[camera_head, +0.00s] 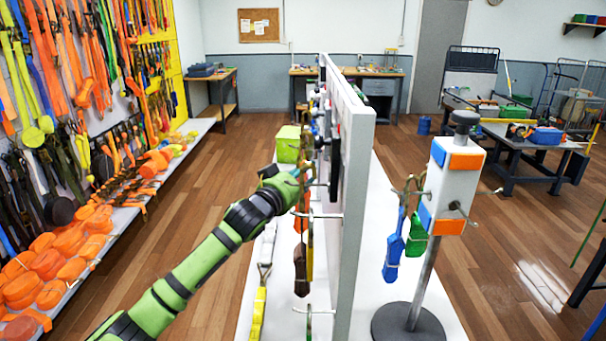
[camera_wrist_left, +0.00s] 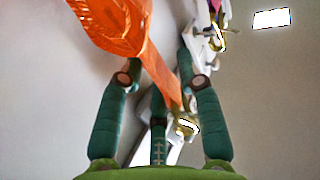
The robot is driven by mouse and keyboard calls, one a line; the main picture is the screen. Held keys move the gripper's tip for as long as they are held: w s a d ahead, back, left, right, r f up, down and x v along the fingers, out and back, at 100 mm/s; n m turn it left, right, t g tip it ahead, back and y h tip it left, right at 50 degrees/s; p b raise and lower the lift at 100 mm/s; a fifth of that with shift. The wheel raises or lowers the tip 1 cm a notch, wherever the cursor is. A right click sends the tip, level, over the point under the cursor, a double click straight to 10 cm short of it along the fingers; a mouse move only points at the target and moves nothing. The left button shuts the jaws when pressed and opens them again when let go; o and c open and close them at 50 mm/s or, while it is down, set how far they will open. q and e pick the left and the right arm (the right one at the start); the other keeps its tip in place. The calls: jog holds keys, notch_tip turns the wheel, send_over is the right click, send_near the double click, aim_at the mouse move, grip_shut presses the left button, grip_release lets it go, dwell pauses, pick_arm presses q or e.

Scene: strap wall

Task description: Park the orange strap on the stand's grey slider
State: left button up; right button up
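The orange strap (camera_head: 300,217) hangs on the left face of the upright panel, partly hidden by my left gripper and other straps. In the left wrist view its wide orange part (camera_wrist_left: 112,28) fills the top left, and a narrow band runs down between my fingers. My left gripper (camera_head: 298,176) is at the panel; its fingers (camera_wrist_left: 158,85) stand apart around the band, and I see no firm grip. The stand (camera_head: 458,165) is right of the panel, a white block with orange and blue patches on a pole. I cannot single out its grey slider. My right gripper is out of view.
The panel (camera_head: 358,150) stands on a white table between my left gripper and the stand. A blue strap (camera_head: 393,250) and a green strap (camera_head: 417,235) hang from the stand's left hook. A lime box (camera_head: 288,143) sits behind my gripper. Strap-filled shelves line the left wall.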

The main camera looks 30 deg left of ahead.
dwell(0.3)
pick_arm(q)
jog(key=s, duration=1.2)
jog(key=shift+d, duration=0.15)
